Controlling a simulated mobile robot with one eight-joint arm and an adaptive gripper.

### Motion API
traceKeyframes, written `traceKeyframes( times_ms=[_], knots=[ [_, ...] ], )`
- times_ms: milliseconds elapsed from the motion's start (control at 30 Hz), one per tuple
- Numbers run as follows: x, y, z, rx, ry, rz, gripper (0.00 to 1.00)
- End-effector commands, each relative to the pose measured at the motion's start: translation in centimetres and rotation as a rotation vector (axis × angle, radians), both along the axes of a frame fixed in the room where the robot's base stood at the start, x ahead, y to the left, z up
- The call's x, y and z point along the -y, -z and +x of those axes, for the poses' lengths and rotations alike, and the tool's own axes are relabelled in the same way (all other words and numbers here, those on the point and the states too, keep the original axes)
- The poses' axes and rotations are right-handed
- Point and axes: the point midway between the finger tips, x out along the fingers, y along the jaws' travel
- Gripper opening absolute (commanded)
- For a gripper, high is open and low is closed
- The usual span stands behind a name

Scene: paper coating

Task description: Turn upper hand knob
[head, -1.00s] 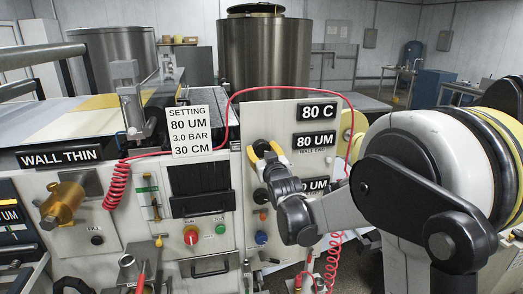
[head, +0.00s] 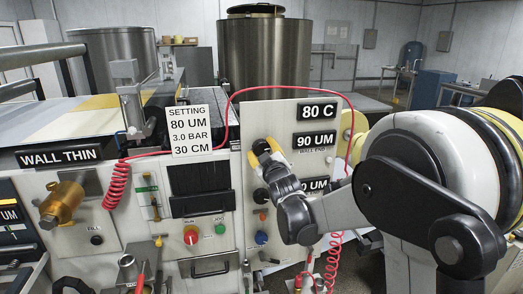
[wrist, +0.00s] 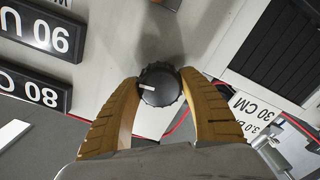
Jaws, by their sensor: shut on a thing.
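The upper hand knob (wrist: 160,85) is black and ridged with a white pointer mark. It is on the light panel (head: 284,118), beside the displays. In the wrist view it sits between the two yellow fingers of my gripper (wrist: 163,92), which is shut on it. In the head view my gripper (head: 264,152) is at the knob, which is mostly hidden behind the fingers. A display (head: 314,141) right of the knob reads 90 UM. The display above it (head: 317,111) reads 80 C. A lower display (head: 314,185) is partly covered by my arm.
A second black knob (head: 261,196) sits just below my gripper, with small coloured buttons under it. A setting card (head: 190,130) reads 80 UM, 3.0 BAR, 30 CM. A red coiled hose (head: 118,186) loops over the panel.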

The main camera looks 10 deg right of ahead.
Motion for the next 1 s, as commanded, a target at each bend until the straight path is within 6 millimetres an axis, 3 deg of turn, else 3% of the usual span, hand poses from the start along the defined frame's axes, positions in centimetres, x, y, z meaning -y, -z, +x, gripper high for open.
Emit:
traceKeyframes(
  times_ms=[400,933,967,1000],
  knots=[
    [0.00,0.00,0.00,0.000,0.000,-0.192,0.19],
    [-0.01,-0.01,0.00,0.000,0.000,-0.218,0.19],
    [-0.01,-0.01,0.00,0.000,0.000,-0.218,0.55],
    [-0.01,-0.01,0.00,0.000,0.000,-0.218,0.67]
  ],
)
